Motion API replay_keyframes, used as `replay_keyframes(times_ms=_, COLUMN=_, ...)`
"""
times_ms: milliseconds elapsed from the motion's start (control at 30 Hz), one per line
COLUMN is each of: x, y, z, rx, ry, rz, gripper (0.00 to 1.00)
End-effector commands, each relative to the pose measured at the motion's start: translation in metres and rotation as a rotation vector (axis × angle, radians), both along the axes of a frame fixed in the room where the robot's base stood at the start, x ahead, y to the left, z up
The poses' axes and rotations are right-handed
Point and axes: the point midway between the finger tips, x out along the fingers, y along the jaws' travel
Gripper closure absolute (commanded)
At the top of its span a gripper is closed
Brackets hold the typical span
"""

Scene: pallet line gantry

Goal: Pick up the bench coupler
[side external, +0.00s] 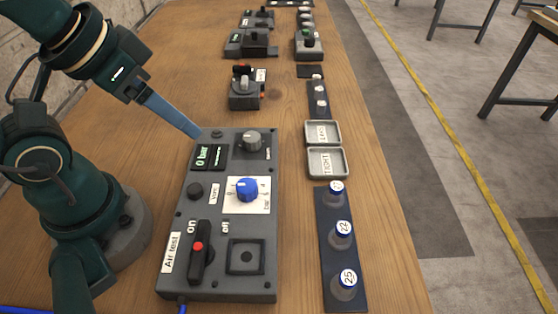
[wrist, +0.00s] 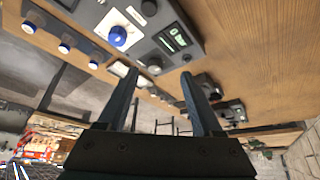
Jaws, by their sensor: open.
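No part in view carries the name bench coupler, and I cannot tell for sure which one it is. Several clear parts with blue-rimmed numbered caps, such as the one marked 22 (side external: 342,231), stand on a dark strip (side external: 326,262) right of the air test panel (side external: 180,280).
The panel has a blue dial (side external: 247,189), a black lever with a red button (side external: 199,249) and a square socket (side external: 246,257). Two grey trays, one marked TIGHT (side external: 340,176), lie to the right. More devices (side external: 250,42) stand at the back.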

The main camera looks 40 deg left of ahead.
Motion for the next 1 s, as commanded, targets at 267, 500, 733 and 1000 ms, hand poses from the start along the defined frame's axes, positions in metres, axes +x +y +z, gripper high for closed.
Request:
replay_keyframes(times_ms=267, x=0.029, y=-0.007, z=0.042, rx=-0.05, ry=-0.015, rz=0.055, gripper=0.33)
replay_keyframes(times_ms=500, x=0.076, y=-0.04, z=0.064, rx=-0.084, ry=0.068, rz=0.012, gripper=0.33)
replay_keyframes(times_ms=733, x=0.116, y=-0.09, z=0.054, rx=-0.083, ry=0.172, rz=-0.058, gripper=0.33)
replay_keyframes(times_ms=1000, x=0.138, y=-0.162, z=0.005, rx=-0.039, ry=0.305, rz=-0.168, gripper=0.33)
